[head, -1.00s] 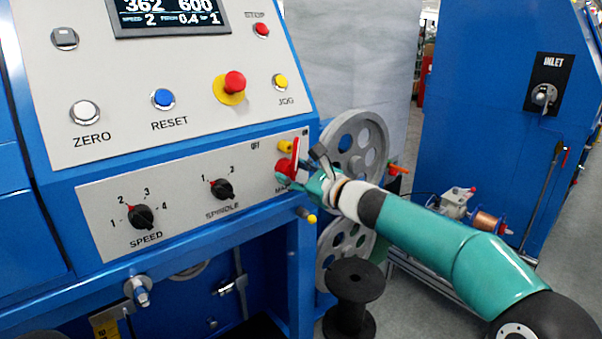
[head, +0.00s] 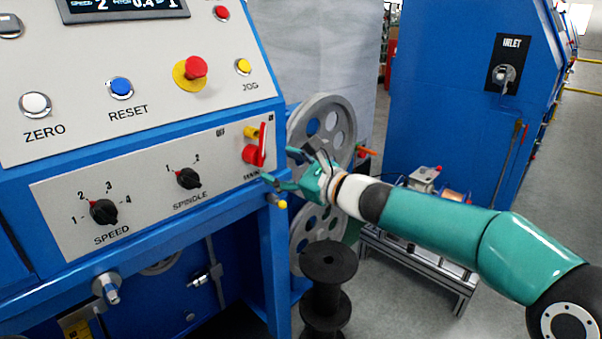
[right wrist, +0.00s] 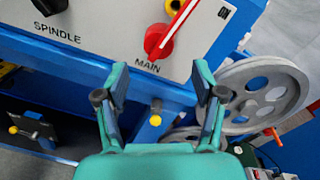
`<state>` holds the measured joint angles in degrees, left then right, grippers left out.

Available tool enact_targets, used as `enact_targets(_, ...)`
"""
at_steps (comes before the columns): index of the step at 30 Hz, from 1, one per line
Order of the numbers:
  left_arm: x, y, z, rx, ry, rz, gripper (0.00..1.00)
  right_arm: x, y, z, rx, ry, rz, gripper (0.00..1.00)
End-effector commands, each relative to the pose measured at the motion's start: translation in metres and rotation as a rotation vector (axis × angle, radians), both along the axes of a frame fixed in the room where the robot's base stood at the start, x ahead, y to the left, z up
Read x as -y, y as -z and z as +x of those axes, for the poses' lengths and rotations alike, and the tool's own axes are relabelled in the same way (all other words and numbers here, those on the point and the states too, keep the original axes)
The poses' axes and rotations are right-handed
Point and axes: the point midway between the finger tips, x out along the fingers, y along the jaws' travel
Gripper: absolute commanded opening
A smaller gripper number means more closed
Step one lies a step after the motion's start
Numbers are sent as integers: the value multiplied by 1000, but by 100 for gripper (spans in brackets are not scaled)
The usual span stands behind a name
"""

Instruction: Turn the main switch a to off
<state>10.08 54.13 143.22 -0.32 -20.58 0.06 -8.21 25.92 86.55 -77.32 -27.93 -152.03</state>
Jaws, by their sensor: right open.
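The main switch (head: 251,154) is a red rotary knob with a long red handle, on the right end of the lower grey panel. In the right wrist view the main switch (right wrist: 158,40) sits above the word MAIN, its handle slanting up and right toward the ON mark. In the head view the handle stands nearly upright. My right gripper (head: 280,167) is open and empty, just right of and below the switch, apart from it. In the right wrist view the gripper's (right wrist: 160,80) fingers are spread below the knob. My left gripper is not in view.
The spindle knob (head: 188,178) and speed knob (head: 104,211) are left of the switch. A yellow part (head: 250,131) sits just above it. A yellow-tipped rod (head: 280,203) juts out below. Grey pulley wheels (head: 300,118) stand behind the gripper; a black spool (head: 328,285) stands below.

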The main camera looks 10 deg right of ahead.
Motion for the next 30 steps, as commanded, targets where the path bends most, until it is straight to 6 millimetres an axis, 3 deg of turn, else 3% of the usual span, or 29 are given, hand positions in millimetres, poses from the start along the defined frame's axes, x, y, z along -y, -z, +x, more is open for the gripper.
enact_targets(3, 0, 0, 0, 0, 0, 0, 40, 16, -1, -19, 1, 4, 2, 69)
enact_targets(9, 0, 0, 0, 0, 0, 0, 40, 30, -2, -36, 0, 3, 1, 69)
enact_targets(20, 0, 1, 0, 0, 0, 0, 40, 33, -1, -40, 0, 2, 1, 67)
enact_targets(23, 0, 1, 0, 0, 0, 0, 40, 33, 2, -39, -16, 5, 14, 50)
enact_targets(26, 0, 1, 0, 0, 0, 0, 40, 33, 18, -37, -94, 15, 81, 34)
enact_targets(29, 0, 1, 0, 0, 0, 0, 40, 32, 55, -33, -270, 49, 232, 17)
enact_targets(30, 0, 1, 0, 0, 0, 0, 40, 33, 76, -32, -370, 72, 320, 10)
